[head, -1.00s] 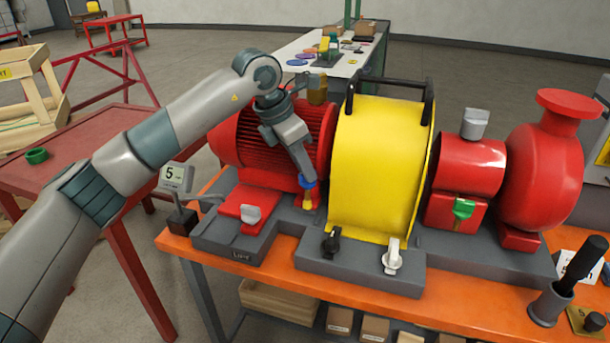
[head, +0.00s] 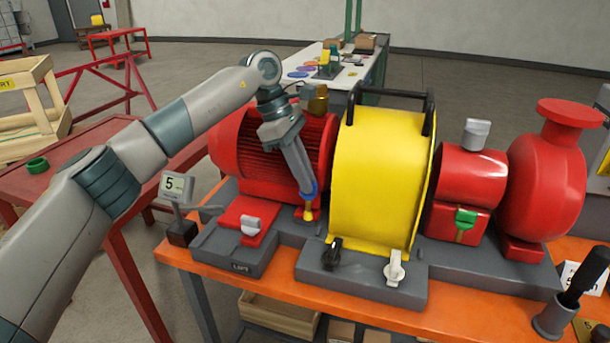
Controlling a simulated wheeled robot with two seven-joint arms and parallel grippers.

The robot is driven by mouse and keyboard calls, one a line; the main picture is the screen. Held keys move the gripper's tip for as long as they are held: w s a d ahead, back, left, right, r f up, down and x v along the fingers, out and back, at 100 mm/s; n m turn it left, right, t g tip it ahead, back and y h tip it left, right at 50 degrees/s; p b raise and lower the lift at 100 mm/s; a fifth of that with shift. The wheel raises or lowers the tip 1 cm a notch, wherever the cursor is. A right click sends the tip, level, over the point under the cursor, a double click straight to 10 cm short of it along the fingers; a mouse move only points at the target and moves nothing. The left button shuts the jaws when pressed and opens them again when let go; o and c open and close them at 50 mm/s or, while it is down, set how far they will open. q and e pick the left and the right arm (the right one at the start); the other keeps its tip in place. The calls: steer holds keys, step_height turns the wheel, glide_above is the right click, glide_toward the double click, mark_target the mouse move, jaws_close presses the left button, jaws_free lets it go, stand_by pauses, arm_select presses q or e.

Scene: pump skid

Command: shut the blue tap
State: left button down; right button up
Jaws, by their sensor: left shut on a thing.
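The blue tap (head: 313,192) has a small blue handle above a brass-coloured body, low between the red finned motor (head: 262,152) and the yellow guard (head: 380,160). My left gripper (head: 309,189) reaches down to it from above and is shut on the blue handle. The fingertips cover part of the handle, so its exact angle is hard to tell. My right gripper is not in view.
The yellow guard with black handles stands close to the right of my left gripper. A black knob (head: 332,248), a white knob (head: 395,268) and a grey lever (head: 250,226) are in front. A green tap (head: 465,218) is further right.

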arm_select(q)
steer(key=shift+r, duration=0.1)
stand_by(0.3)
steer(key=c, duration=1.8)
jaws_free()
steer(key=shift+o, duration=0.2)
